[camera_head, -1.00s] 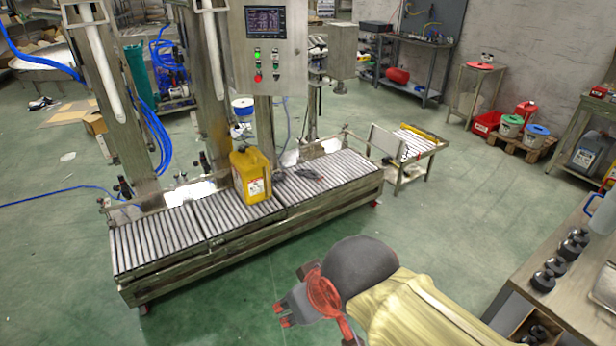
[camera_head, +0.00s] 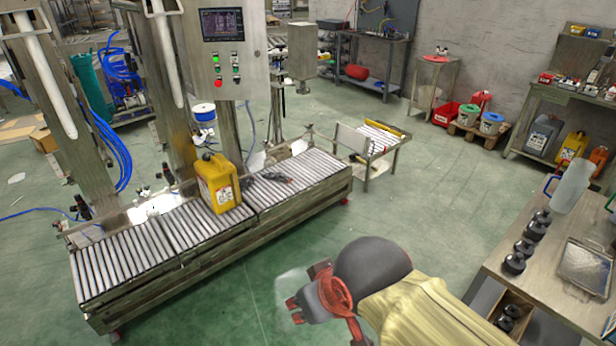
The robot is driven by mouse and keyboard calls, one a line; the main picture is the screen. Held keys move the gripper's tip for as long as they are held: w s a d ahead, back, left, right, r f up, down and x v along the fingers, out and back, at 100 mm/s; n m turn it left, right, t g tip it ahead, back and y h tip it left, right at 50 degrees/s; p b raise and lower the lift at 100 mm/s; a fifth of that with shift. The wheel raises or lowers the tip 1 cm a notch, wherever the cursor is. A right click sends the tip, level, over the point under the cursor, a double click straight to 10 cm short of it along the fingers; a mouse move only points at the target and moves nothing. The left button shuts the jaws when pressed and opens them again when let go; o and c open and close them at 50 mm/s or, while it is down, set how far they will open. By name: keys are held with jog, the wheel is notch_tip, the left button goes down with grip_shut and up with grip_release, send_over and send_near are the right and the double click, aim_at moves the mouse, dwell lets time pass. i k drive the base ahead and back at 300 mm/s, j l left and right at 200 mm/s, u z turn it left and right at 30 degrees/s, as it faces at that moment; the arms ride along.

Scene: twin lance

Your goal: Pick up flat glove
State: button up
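A small dark grey, flat-looking item (camera_head: 275,178) lies on the conveyor rollers, just right of the yellow jerrycan. It is too small to tell for sure whether it is the flat glove. My gripper (camera_head: 306,290), dark grey with red parts, is at the bottom centre, over the green floor in front of the conveyor. It is well apart from that item.
The roller conveyor (camera_head: 165,240) with the yellow jerrycan (camera_head: 218,183) stands at left centre, under a metal control panel (camera_head: 226,50).

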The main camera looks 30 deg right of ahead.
aim_at(280, 177)
jog(key=i+l+z, duration=0.1)
jog(key=i+z, duration=0.45)
jog(key=z, duration=0.25)
jog(key=i+j+z, duration=0.1)
jog(key=i+z, duration=0.3)
jog(key=i+j+z, duration=0.45)
jog(key=i+j, duration=1.75)
jog(key=i, duration=0.05)
